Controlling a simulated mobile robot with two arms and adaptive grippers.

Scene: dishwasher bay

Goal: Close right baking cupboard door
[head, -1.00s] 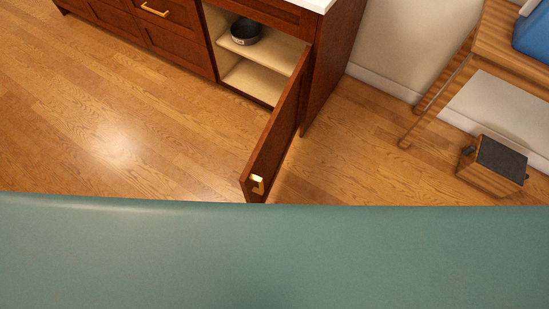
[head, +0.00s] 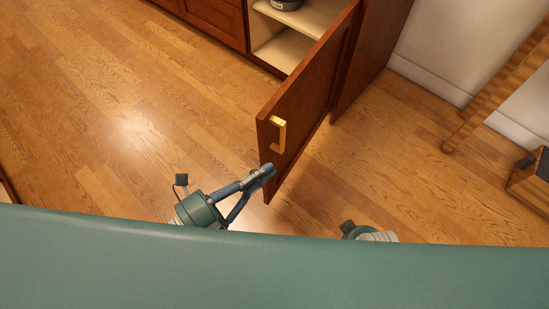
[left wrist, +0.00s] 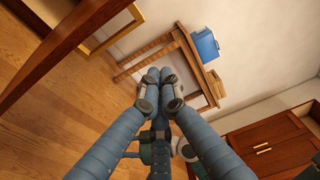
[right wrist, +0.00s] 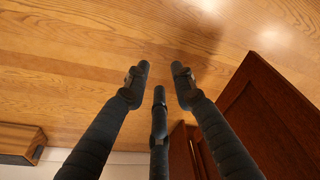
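The right cupboard door (head: 312,85) is reddish-brown wood with a gold handle (head: 279,134) and stands wide open in the head view. The cupboard's pale inside (head: 290,47) shows behind it. My left gripper (head: 266,173) is by the free lower edge of the door, left of it and below the handle. Whether it touches is unclear. In the left wrist view its fingertips (left wrist: 159,75) are together with nothing between them. My right gripper shows only partly in the head view, at the bottom. In the right wrist view its fingers (right wrist: 158,72) are apart and empty.
A dark pan (head: 286,4) sits on the upper cupboard shelf. A wooden table (left wrist: 182,45) with a blue object (left wrist: 205,45) stands by the wall. A wooden box (head: 532,182) is on the floor at right. The wood floor left of the door is clear.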

